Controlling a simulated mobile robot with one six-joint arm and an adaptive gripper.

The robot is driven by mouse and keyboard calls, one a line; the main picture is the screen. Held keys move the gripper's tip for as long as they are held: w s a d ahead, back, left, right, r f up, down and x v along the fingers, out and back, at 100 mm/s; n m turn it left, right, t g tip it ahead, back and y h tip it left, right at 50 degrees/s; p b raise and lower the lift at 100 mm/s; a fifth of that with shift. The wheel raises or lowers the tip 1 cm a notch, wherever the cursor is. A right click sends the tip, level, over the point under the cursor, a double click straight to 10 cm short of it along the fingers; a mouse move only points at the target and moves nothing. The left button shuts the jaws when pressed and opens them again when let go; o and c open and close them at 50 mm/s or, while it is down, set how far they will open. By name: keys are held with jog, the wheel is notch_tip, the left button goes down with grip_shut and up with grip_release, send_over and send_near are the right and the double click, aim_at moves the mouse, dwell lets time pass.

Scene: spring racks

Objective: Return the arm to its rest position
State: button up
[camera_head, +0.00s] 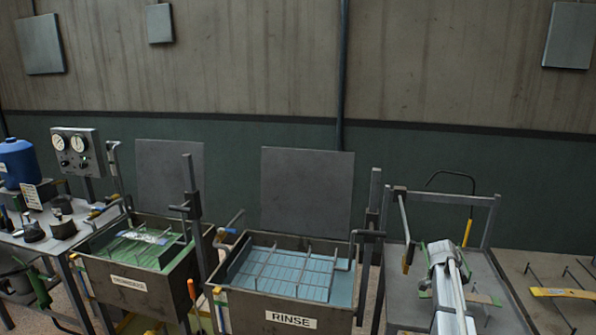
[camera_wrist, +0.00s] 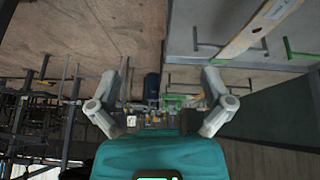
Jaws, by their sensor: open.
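In the wrist view my gripper (camera_wrist: 163,112) is open, with its two pale fingers spread wide apart and nothing between them. In the head view my arm (camera_head: 448,285) shows at the lower right, in front of the grey bench to the right of the rinse tank. The fingertips are not clear in the head view. A pale wooden strip with a dark hole (camera_wrist: 255,28) lies near a green bracket at the upper right of the wrist view, apart from the fingers.
The rinse tank (camera_head: 290,320) stands left of my arm, with a green-liquid tank (camera_head: 130,283) further left. A grey frame (camera_head: 493,222) stands behind my arm. A yellow strip (camera_head: 562,293) lies on pegs at the far right.

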jog(key=s+a+n+y, duration=0.1)
jog(key=s+a+n, duration=0.5)
jog(key=a, duration=0.5)
jog(key=s+a+f+n+t+y, duration=0.1)
jog(key=s+a+n+y, duration=0.1)
jog(key=s+a+n, duration=0.4)
jog(key=s+a+f+n+y, duration=0.1)
jog(key=s+a+n, duration=0.5)
jog(key=a, duration=1)
jog(key=shift+a+n+y, duration=0.35)
jog(key=shift+n+y, duration=0.25)
jog(key=shift+n, duration=0.2)
